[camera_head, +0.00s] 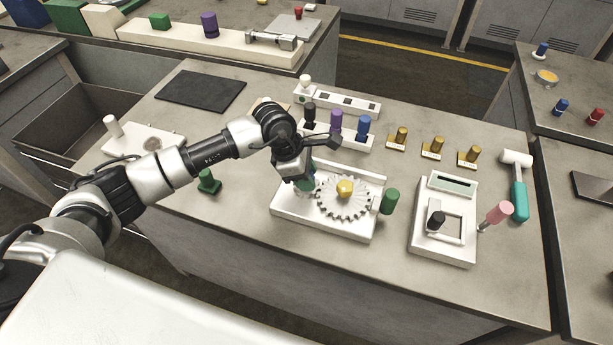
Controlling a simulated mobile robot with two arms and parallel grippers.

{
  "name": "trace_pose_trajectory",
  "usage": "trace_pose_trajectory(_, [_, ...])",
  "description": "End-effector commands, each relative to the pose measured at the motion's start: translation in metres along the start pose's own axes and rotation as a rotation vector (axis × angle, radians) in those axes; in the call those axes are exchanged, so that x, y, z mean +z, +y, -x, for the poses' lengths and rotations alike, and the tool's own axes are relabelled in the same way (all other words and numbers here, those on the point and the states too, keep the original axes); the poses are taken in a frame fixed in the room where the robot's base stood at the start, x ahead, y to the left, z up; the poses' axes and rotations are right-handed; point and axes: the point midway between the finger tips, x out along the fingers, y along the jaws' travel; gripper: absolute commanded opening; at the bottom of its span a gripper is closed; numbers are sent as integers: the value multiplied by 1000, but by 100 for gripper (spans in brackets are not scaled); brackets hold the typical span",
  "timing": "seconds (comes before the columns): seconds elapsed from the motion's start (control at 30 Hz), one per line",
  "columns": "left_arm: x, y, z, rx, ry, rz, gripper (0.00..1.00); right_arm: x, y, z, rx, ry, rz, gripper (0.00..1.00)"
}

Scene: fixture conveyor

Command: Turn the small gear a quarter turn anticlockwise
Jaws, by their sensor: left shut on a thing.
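A white gear fixture (338,228) stands on the grey bench. Its large toothed gear (330,207) has a yellow knob (345,188) at the centre. My left gripper (305,181) reaches down at the left side of the fixture, where the small gear is mostly hidden behind the fingers. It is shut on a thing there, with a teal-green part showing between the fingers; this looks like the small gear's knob. The exact contact and the small gear's angle are hidden. My right gripper is not in view.
A green peg (390,201) stands close to the fixture's right end, and a green block (208,182) to its left. Behind is a rack with black, purple and blue pegs (336,122). A white device (443,245) and a teal-handled mallet (519,198) lie right.

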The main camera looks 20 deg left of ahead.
Motion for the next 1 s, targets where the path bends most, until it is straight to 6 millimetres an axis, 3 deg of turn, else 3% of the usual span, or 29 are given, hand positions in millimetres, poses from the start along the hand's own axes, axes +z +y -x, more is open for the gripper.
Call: trace_pose_trajectory(1.0, [0,1,-2,368,-3,879,13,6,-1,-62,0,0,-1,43])
